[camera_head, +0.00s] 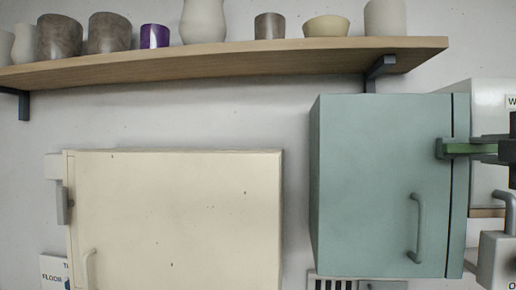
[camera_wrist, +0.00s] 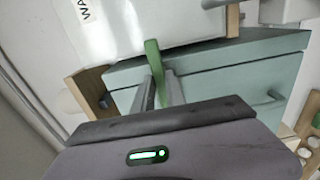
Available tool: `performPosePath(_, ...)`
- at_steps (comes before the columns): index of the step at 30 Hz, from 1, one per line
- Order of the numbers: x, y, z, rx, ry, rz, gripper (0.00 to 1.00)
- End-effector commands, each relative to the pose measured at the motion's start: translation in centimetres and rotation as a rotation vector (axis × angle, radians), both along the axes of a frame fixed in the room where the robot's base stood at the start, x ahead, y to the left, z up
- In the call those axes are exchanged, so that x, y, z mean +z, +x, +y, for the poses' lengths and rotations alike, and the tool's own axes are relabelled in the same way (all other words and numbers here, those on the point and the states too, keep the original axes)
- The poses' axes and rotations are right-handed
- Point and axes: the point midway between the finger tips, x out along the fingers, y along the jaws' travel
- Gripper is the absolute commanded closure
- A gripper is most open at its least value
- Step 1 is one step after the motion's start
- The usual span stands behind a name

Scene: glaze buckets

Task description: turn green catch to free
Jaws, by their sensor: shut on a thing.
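The green catch (camera_head: 468,148) is a short bar near the top right of the teal cabinet (camera_head: 375,180). In the head view it lies level across the seam by the cabinet's right edge, with a dark fitting at its left end. My gripper (camera_head: 490,150) reaches in from the right edge and is shut on the catch. In the wrist view the catch (camera_wrist: 153,60) runs as a green strip between my two grey fingers (camera_wrist: 158,98). The fingers hide part of it.
A cream cabinet (camera_head: 175,215) hangs to the left. A wooden shelf (camera_head: 230,62) with pots runs above. The teal cabinet has a grey pull handle (camera_head: 416,225). A white labelled box (camera_wrist: 130,25) stands close to the catch. Bare wall lies between the cabinets.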

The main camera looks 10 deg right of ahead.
Motion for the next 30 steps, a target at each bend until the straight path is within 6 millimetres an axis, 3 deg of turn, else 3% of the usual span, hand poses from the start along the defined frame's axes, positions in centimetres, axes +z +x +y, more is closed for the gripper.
performPosePath(14, 0.00, 0.01, -0.01, 0.000, -0.098, 0.032, 1.00)
performPosePath(30, -0.06, 0.01, -0.01, 0.000, -0.562, 0.178, 1.00)
